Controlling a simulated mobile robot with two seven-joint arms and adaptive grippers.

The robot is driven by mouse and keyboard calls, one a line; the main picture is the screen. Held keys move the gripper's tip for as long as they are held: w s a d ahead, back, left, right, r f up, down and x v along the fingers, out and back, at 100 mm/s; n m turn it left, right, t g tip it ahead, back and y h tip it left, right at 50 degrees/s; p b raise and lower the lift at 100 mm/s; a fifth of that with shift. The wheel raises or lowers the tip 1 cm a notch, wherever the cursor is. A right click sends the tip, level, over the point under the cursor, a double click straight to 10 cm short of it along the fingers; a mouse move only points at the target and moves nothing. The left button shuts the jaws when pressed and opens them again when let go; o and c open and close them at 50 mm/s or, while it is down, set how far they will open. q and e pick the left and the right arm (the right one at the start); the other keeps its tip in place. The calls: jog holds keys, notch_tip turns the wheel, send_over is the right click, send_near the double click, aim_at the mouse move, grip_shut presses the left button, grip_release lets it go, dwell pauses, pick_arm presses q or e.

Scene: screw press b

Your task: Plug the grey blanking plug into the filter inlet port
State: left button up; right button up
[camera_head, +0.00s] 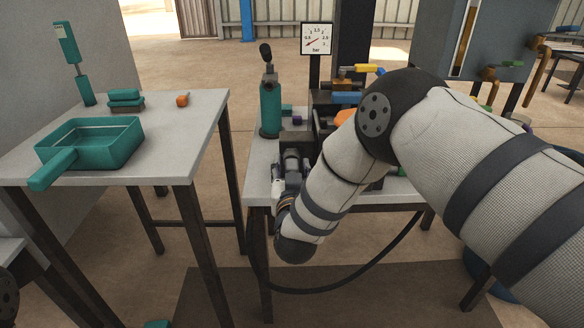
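My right arm comes in from the right and bends down in front of the middle table. My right gripper (291,164) points away from me, low over that table's front left part. Its fingertips are small and partly hidden, so I cannot tell whether it is open or shut, or whether it holds something. I cannot make out the grey blanking plug. I cannot make out the filter inlet port; my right arm covers much of the equipment on the table. My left gripper is not in view.
A teal bottle-like tool (270,106) and a pressure gauge (317,39) stand on the middle table. A gap separates the tables. A dark hose (330,289) hangs in front.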

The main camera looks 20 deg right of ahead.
jog(key=v, duration=1.2)
jog(key=s+d+f+n+g+y+p, duration=0.1)
jog(key=s+d+f+g+y, duration=0.1)
jog(key=s+f+g, duration=0.5)
jog(key=s+d+f+n+g+y+p, duration=0.1)
jog(key=s+d+f+g+y, duration=0.1)
jog(key=s+f, duration=0.85)
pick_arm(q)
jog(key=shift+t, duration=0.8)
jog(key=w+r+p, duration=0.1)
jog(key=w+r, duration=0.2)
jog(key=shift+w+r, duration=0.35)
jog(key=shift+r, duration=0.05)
pick_arm(e)
jog(key=s+d+f+g, duration=0.1)
jog(key=s+g, duration=0.4)
jog(key=s, duration=0.8)
jog(key=s+d+f+g, duration=0.1)
jog(key=s+g, duration=0.4)
jog(key=s, duration=0.9)
jog(key=shift+d+n+y, duration=0.4)
jog(key=shift+d, duration=0.45)
